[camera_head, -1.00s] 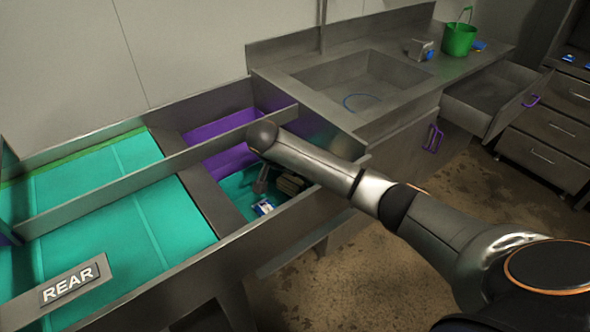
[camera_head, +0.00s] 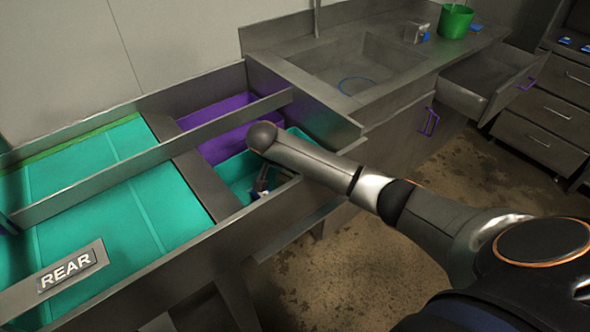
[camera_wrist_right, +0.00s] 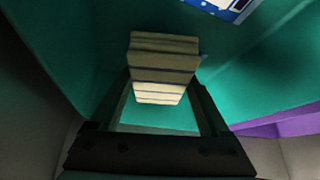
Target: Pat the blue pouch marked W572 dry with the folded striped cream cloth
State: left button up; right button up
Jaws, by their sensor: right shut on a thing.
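The folded striped cream cloth (camera_wrist_right: 164,70) sits between the two dark fingers of my right gripper (camera_wrist_right: 158,95) in the right wrist view. The right gripper is shut on it, inside a teal compartment. A blue and white pouch (camera_wrist_right: 226,6) is cut off at the top edge of that view, apart from the cloth; its marking cannot be read. In the head view my right gripper (camera_head: 263,184) reaches down into the teal compartment, small and partly hidden by my arm and the wall. My left gripper is not in view.
Metal walls (camera_head: 185,165) divide the teal compartments, and a purple one (camera_head: 225,125) lies behind. An open drawer (camera_head: 490,80) juts out at right.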

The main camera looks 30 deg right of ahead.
jog(key=shift+f, duration=0.55)
dwell(1.0)
jog(key=shift+r, duration=3.55)
jog(key=shift+w+r, duration=0.1)
jog(key=shift+w, duration=0.95)
jog(key=shift+w+f, duration=0.2)
jog(key=shift+f, duration=2.9)
jog(key=shift+f, duration=0.5)
jog(key=shift+s+a, duration=0.1)
